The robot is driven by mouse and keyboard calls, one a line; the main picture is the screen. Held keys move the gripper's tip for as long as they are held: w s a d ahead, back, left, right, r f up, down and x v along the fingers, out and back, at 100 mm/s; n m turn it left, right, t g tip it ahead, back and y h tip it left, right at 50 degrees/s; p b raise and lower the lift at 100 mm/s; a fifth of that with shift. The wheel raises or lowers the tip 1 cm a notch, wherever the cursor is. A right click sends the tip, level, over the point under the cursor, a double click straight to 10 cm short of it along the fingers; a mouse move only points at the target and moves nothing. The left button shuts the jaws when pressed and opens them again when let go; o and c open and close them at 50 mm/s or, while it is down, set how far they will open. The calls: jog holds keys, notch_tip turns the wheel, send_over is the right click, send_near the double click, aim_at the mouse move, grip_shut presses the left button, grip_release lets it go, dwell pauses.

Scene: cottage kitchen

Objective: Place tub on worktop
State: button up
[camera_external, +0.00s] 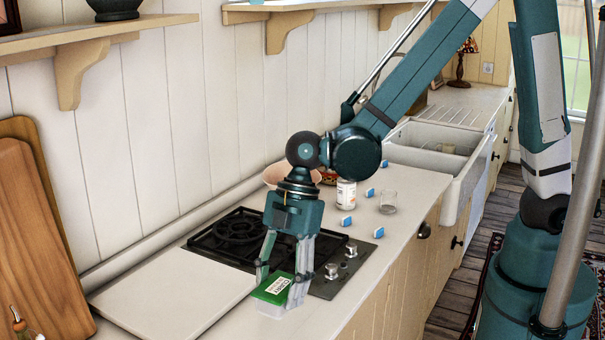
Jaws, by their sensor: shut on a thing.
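A small tub (271,307) with a clear or whitish body and a green lid (273,289) bearing a white label is in the external view. My gripper (281,286) points down with one finger on each side of the tub and is shut on it. The tub is at the front edge of the hob, over or on the pale worktop (226,328). I cannot tell whether its base touches the worktop.
A black hob (238,232) with metal knobs (332,271) lies right behind my gripper. A pale board (172,293) is to the left. Several blue-and-white blocks (346,227), a glass (388,202), a white can (346,194) and a pinkish bowl (275,175) stand farther back. A sink (429,150) is beyond.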

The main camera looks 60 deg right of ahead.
aim_at(288, 278)
jog(key=shift+f, duration=1.9)
jog(key=shift+f, duration=2.05)
jog(key=shift+f+b, duration=0.2)
jog(key=shift+b, duration=0.2)
jog(key=o, duration=1)
jog(key=shift+r, duration=0.25)
jog(key=shift+p+v, duration=0.55)
jog(key=shift+v, duration=5.4)
